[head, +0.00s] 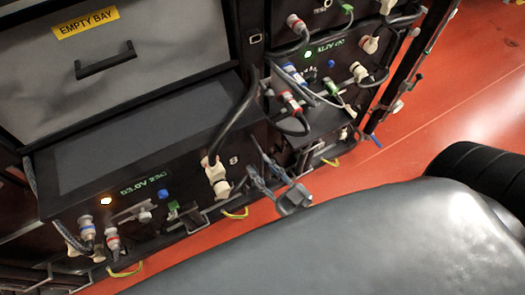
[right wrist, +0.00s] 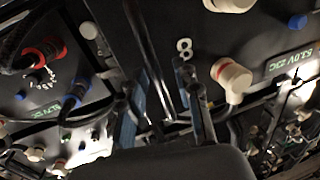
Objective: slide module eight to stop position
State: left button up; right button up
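Module eight (head: 130,140) is a dark box standing out of the rack in the head view, with a lit green display, an orange lamp and the numeral 8 on its front. The 8 also shows upside down on the module front in the right wrist view (right wrist: 205,45). My right gripper (head: 262,172) is at the right end of this front. In the right wrist view the gripper (right wrist: 162,100) has its two blue-padded fingers apart, with a dark upright bar (right wrist: 157,65) between them. Contact with the bar cannot be told. My left gripper is not in view.
A grey panel labelled EMPTY BAY (head: 150,50) with a black handle is above the module. A neighbouring module (head: 325,70) with cables is to the right. A thick black cable (head: 238,115) runs to a cream plug (head: 217,180) on module eight. Red floor (head: 440,110) is clear at right.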

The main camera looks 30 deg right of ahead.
jog(key=v, duration=1.2)
dwell(0.3)
jog(key=s+d+f+g+h, duration=0.1)
jog(key=s+d+f+g, duration=0.35)
jog(key=f, duration=1.45)
jog(key=s+f+g+h, duration=0.2)
jog(key=f+g, duration=0.5)
jog(key=f, duration=1.2)
jog(key=s+f+g+h, duration=0.1)
jog(key=s+f+g, duration=0.4)
jog(key=s+f, duration=0.2)
jog(key=shift+s+d+f, duration=0.4)
jog(key=shift+s+d, duration=0.05)
jog(key=shift+s, duration=0.1)
